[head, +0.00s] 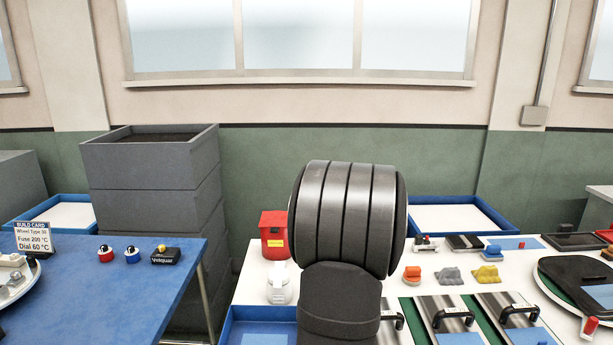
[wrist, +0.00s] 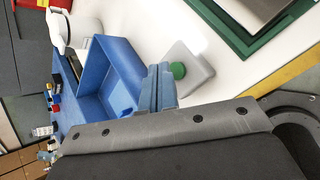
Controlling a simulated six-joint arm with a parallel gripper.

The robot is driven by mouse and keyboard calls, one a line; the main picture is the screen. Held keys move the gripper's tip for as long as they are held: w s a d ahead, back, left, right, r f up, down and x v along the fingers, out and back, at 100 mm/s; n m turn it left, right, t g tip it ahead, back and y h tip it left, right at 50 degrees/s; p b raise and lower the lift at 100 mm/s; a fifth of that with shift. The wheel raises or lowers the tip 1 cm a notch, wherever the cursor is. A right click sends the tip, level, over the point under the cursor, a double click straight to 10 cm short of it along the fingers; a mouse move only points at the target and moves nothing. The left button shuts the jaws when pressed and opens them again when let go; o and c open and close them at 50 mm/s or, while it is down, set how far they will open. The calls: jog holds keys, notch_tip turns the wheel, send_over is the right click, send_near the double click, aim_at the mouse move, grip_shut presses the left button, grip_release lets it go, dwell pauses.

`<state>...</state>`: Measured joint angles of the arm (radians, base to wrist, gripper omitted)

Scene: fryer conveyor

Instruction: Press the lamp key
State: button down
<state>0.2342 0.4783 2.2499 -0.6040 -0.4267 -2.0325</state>
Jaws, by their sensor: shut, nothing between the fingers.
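A grey box with a round green button (wrist: 178,70) on top sits on the white table in the wrist view. It is the only key-like thing close to my gripper; no label on it can be read. My gripper (wrist: 158,88) shows there with its two blue-grey fingers shut together and empty. The fingertips appear just left of the green button; I cannot tell whether they touch the box. In the head view my dark arm blocks the middle, and neither the gripper nor the green button shows.
A blue tray (wrist: 116,44) stands left of the fingers. A white container (head: 280,285) and a red box (head: 274,252) stand behind it. Plates with black handles (head: 448,316) and small coloured blocks (head: 487,276) lie to the right. A blue table (head: 120,290) is at left.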

jog(key=shift+f, duration=0.15)
jog(key=shift+f, duration=0.3)
jog(key=shift+f, duration=0.25)
dwell(0.3)
jog(key=shift+r, duration=0.7)
jog(key=shift+r, duration=3)
